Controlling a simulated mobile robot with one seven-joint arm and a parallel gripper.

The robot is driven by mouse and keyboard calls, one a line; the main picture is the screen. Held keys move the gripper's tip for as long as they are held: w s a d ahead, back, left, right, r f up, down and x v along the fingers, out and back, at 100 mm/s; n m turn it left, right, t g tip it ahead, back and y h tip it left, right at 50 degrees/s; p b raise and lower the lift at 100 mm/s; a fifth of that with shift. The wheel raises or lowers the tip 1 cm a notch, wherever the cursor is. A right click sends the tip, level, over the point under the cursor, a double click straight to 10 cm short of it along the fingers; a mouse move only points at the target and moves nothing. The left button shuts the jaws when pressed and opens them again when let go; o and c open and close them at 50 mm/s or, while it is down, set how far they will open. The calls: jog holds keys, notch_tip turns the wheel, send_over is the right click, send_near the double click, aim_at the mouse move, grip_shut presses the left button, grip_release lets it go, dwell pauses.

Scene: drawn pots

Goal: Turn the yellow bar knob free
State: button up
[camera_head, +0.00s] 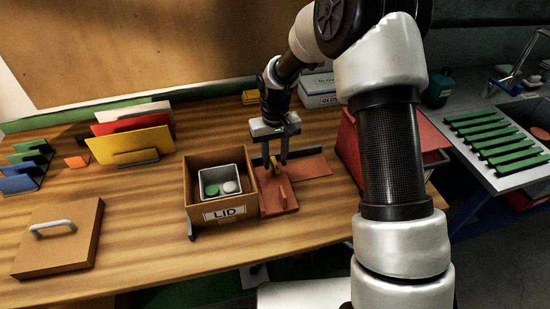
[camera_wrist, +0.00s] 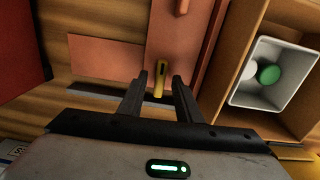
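The yellow bar knob (camera_wrist: 160,80) stands on a reddish-brown panel (camera_wrist: 177,45) in the wrist view, its bar pointing roughly up and down the picture. My gripper (camera_wrist: 160,75) is open, with one dark finger on each side of the knob and a visible gap to both. In the head view my gripper (camera_head: 277,163) points down at the panel, and only a bit of the yellow knob (camera_head: 274,164) shows between the fingers. I cannot tell exactly how deep the fingertips reach around it.
An open wooden box (camera_head: 237,222) labelled LID stands left of the panel, holding a grey tub (camera_head: 226,169) with green and white round things. A wooden lid (camera_head: 62,250) with a grey handle lies at left. A red bin (camera_head: 349,145) stands to the right.

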grip_shut()
jog(key=shift+n, duration=0.3)
jog(key=n, duration=1.2)
jog(key=shift+r+n, duration=0.1)
jog(key=shift+n, duration=0.2)
jog(key=shift+n+p, duration=0.75)
jog(key=shift+n, duration=1.45)
